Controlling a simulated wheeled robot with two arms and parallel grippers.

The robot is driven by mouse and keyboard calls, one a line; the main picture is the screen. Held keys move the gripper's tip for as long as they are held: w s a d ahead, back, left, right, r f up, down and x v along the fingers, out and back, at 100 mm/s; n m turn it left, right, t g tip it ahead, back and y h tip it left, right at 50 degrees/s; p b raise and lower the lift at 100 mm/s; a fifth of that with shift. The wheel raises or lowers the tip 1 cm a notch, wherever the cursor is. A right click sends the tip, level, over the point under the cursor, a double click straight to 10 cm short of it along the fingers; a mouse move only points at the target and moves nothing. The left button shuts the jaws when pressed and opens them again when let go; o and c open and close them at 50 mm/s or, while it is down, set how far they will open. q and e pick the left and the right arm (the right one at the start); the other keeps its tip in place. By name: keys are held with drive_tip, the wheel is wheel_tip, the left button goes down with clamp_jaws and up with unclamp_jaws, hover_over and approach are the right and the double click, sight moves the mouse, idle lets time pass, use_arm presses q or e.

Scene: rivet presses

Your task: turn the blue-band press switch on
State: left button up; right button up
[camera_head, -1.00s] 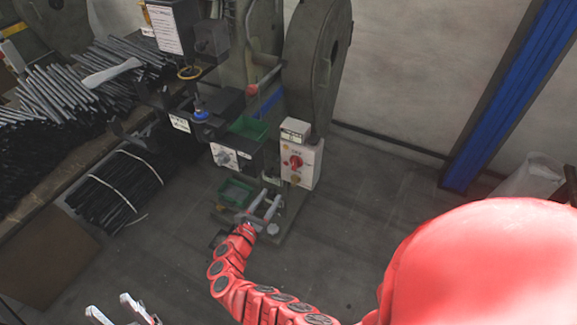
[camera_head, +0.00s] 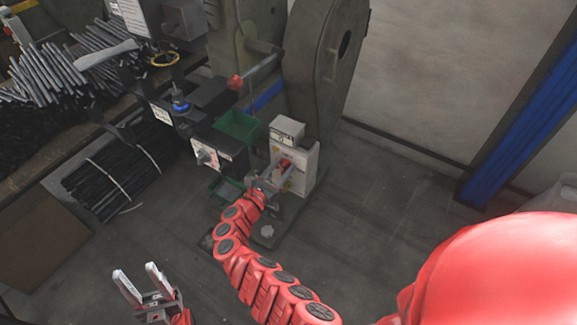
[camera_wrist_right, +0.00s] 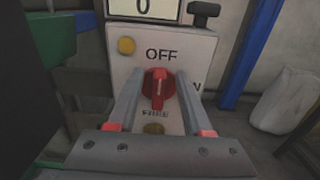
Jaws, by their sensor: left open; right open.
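The press with a blue band (camera_head: 264,97) stands at the centre of the head view. Its pale switch box (camera_head: 307,165) carries a red rotary knob (camera_head: 285,163). In the right wrist view the knob (camera_wrist_right: 158,88) stands upright, its white mark pointing up toward the word OFF; an "N" shows to the right, partly hidden by a finger. My right gripper (camera_head: 279,163) is open, its fingers on either side of the knob; contact cannot be told. My left gripper (camera_head: 136,278) is open and empty, low at the left, away from the press.
Another control box with a knob (camera_head: 205,155) and a green tray (camera_head: 237,126) sit left of the switch box. Bundled black rods (camera_head: 118,180) and a bench with metal rods (camera_head: 45,75) are at the left. A blue post (camera_head: 510,130) stands right. Floor between is clear.

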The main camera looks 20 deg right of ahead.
drive_tip(key=shift+s+a+r, duration=0.1)
drive_tip(key=shift+a, duration=0.1)
drive_tip(key=shift+c, duration=0.2)
clamp_jaws()
drive_tip(key=m, duration=0.1)
drive_tip(key=m+b, duration=0.1)
drive_tip(key=shift+s+d+f+m, duration=0.15)
drive_tip(key=shift+d+f+m, duration=0.1)
drive_tip(key=shift+m, duration=0.15)
drive_tip(key=m+b, duration=0.1)
drive_tip(key=m, duration=0.1)
drive_tip(key=shift+s+d+f+m+b, duration=0.1)
drive_tip(key=shift+s+f+m+b, duration=0.1)
drive_tip(key=shift+m+b, duration=0.2)
drive_tip(key=shift+s+d+f+m+b, duration=0.15)
drive_tip(key=shift+f+m+b, duration=0.1)
drive_tip(key=shift+m+b, duration=2)
drive_tip(key=shift+s+d+f+m+b, duration=0.1)
drive_tip(key=shift+s+f+m+b, duration=0.1)
drive_tip(key=shift+m+b, duration=2.05)
drive_tip(key=shift+s+d+f+m+b, duration=0.1)
drive_tip(key=shift+f+m+b, duration=0.15)
drive_tip(key=shift+m+b, duration=1.95)
drive_tip(key=shift+n+b, duration=0.4)
drive_tip(key=shift+b, duration=0.1)
